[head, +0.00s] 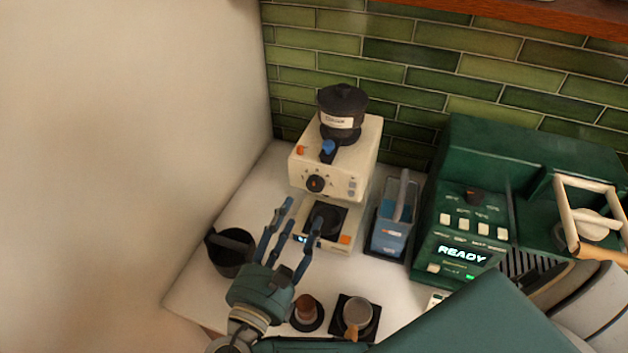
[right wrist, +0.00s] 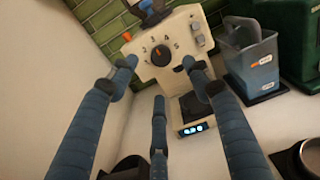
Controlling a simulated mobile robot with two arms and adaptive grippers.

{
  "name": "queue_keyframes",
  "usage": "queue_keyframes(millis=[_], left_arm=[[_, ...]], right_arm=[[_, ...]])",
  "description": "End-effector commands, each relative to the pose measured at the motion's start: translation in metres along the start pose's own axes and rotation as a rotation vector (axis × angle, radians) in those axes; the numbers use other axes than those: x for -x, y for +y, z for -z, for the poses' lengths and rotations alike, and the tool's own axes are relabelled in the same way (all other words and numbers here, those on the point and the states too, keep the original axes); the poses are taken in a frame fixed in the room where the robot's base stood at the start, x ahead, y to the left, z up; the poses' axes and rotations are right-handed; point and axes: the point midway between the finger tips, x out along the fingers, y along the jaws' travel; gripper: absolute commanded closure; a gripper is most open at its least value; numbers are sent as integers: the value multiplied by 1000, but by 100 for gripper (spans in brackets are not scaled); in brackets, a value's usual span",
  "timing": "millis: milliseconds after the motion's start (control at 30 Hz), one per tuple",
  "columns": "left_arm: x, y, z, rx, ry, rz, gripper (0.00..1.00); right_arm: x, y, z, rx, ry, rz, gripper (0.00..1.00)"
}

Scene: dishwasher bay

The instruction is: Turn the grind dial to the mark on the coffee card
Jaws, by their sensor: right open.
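The cream grinder (head: 330,165) stands against the tiled wall, with a dark hopper (head: 342,100) on top. Its black grind dial (head: 315,184) is on the front face. In the right wrist view the dial (right wrist: 161,56) has an orange pointer aimed up, around 3 to 4 on the printed numbers. My right gripper (head: 289,228) is open and empty, in front of and below the dial. Its spread fingers (right wrist: 158,78) point toward the grinder, apart from the dial. The hopper has a pale label, too small to read. I cannot identify the coffee card. My left gripper is not in view.
A black bin (head: 230,262) stands left of my gripper. A tamper (head: 306,308) and small metal cup (head: 357,308) sit at the front. A small white item (head: 436,299) is partly hidden.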

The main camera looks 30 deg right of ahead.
Motion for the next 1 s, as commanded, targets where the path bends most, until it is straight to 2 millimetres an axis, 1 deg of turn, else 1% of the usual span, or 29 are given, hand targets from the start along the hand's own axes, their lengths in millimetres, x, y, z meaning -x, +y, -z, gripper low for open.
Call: queue_keyframes(millis=[33, 100, 200, 300, 400, 533, 633, 733, 867, 967, 1000], left_arm=[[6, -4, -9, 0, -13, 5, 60], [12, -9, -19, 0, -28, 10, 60], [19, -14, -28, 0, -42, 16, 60], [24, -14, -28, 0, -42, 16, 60], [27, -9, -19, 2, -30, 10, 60], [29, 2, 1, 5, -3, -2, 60], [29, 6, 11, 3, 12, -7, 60], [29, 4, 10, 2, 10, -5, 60], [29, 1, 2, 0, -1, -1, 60], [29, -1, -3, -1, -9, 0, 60], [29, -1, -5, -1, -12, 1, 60]], right_arm=[[-11, 0, -5, 1, -6, 2, 51], [-25, 0, -5, 2, -6, 2, 51], [-45, 0, -5, 2, -7, 2, 51], [-62, -1, -4, 2, -4, 3, 51], [-75, 0, -3, 1, -3, 1, 51], [-86, 0, -2, 1, -1, 0, 51], [-89, 0, -1, 0, -1, 0, 51], [-90, 0, 0, -1, 0, 0, 51], [-90, 0, 0, -1, 0, 0, 51], [-89, 0, 0, -1, 0, 0, 69], [-89, 0, 0, -1, -1, 0, 76]])
